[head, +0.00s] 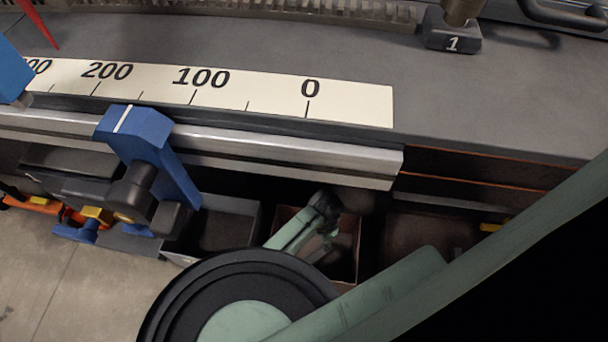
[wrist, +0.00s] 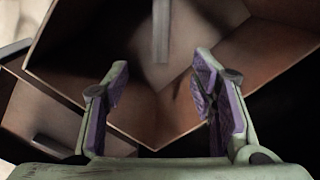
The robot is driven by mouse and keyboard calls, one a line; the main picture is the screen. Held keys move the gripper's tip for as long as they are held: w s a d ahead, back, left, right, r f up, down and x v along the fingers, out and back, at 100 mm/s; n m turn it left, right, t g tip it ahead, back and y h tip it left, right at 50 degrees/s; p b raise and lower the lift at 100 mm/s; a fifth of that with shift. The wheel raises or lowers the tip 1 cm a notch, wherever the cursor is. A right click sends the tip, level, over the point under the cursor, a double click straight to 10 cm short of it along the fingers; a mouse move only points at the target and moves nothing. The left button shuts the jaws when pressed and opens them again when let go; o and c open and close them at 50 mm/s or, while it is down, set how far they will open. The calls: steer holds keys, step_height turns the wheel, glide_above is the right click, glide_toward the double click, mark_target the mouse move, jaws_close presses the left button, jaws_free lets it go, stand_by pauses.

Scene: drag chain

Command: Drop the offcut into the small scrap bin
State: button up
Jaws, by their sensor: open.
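My gripper (wrist: 162,105) is open in the wrist view, its two purple-padded fingers spread with nothing between them. It is over a brown-walled bin (wrist: 240,60). A narrow grey strip (wrist: 161,32) shows inside this bin, beyond the fingertips; it may be the offcut, but I cannot be sure. In the head view my gripper (head: 324,240) is partly hidden, at a reddish-brown bin (head: 350,262) below the bench edge. I cannot make out the offcut there.
A grey bin (head: 256,222) stands left of the reddish-brown one. The bench rail (head: 290,165) with its scale (head: 250,95) overhangs the bins. A blue clamp (head: 135,135) sits on the rail. A block marked 1 (head: 450,38) is on the bench top.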

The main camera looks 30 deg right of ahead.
step_height(320, 180, up, 10)
stand_by(0.3)
steer(key=shift+f, duration=0.15)
